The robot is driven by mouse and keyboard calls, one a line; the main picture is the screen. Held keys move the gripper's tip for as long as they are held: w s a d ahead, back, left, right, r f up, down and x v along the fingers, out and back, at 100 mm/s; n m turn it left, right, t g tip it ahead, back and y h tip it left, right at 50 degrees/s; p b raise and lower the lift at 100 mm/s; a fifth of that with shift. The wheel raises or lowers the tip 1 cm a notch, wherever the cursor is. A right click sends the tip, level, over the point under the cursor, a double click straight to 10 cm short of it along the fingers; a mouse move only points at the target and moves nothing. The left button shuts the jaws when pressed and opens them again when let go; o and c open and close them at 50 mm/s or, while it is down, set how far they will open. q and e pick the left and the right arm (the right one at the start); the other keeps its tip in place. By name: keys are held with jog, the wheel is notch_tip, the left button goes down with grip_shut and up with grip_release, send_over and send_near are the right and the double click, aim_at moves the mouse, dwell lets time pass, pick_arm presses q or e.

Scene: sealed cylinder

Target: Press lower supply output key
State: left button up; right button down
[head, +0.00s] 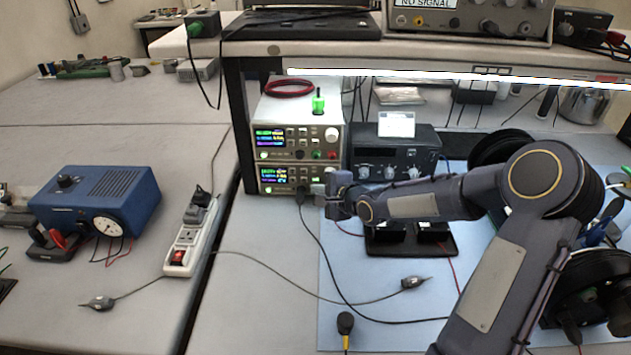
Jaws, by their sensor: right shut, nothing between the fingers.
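Two white bench power supplies are stacked under the shelf. The upper supply (288,140) has a lit coloured display and a round knob at its right. The lower supply (278,178) sits directly beneath it, also with a lit display. My right gripper (325,200) is shut and empty at the right part of the lower supply's front. It covers part of that panel, so the output key cannot be made out, and I cannot tell whether the fingertips touch the panel. My left gripper is not in view.
A dark instrument (395,150) stands right of the supplies, with a black tray (410,240) before it. Cables cross the blue mat (375,310). A power strip (192,235) and a blue box (95,200) lie left. The grey bench front is mostly clear.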

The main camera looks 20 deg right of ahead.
dwell(0.6)
jog(key=shift+w+d+p, duration=0.15)
jog(key=shift+w+p, duration=0.2)
jog(key=shift+w, duration=0.05)
jog(key=shift+w+d, duration=0.15)
jog(key=shift+w, duration=0.15)
dwell(0.5)
dwell(0.4)
jog(key=shift+s+a, duration=0.3)
jog(key=shift+s, duration=0.4)
jog(key=shift+s, duration=0.1)
jog(key=shift+s+a, duration=0.35)
jog(key=shift+s, duration=0.4)
jog(key=shift+s+a, duration=0.4)
jog(key=shift+s, duration=0.3)
jog(key=shift+s+a, duration=0.35)
jog(key=shift+s, duration=0.4)
